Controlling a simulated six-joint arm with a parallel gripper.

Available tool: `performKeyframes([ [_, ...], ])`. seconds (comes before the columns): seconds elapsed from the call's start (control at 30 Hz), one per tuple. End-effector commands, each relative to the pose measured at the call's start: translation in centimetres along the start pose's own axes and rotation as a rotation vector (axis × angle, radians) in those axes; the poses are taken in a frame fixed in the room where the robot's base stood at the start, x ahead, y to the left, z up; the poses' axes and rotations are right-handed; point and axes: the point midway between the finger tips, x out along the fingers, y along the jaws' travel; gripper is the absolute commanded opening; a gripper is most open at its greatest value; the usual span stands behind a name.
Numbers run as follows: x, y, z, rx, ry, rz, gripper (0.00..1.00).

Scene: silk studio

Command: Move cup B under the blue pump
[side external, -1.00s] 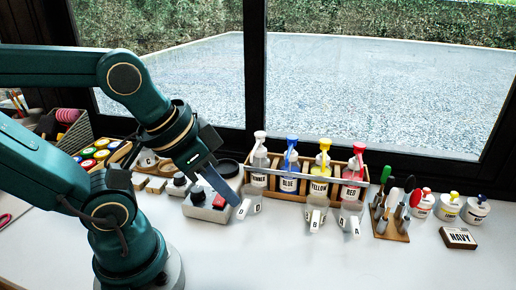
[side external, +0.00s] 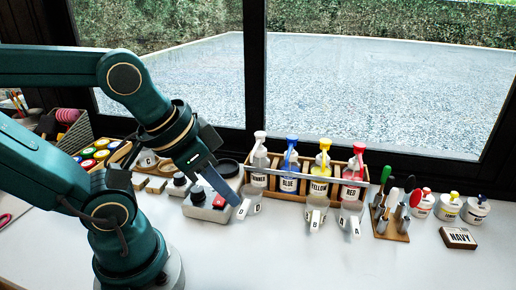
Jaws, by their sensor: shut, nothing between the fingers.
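The blue pump bottle (side external: 290,172) stands in the wooden rack (side external: 268,183), second from the left. Small clear cups with white lettered tags stand in front of the rack: one or two by the thinner bottle (side external: 250,197), one before the yellow bottle (side external: 316,213) and one before the red bottle (side external: 350,217). The tag letters are too small to read surely, so I cannot tell which is cup B. No cup shows directly in front of the blue bottle. My gripper (side external: 234,200) is shut and empty, tilted down, its tip beside the leftmost cup; contact is unclear.
A grey box with a red button (side external: 208,207) lies below and left of my gripper. A round black dish (side external: 228,168) is behind it. The front table is clear.

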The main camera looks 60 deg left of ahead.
Motion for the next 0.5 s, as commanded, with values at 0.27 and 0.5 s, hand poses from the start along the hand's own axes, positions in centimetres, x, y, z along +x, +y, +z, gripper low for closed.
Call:
performKeyframes([
  [0.27,0.00,0.00,0.00,0.000,0.000,0.000,0.00],
  [0.5,-0.05,0.00,0.13,0.143,-0.007,0.000,0.50],
])
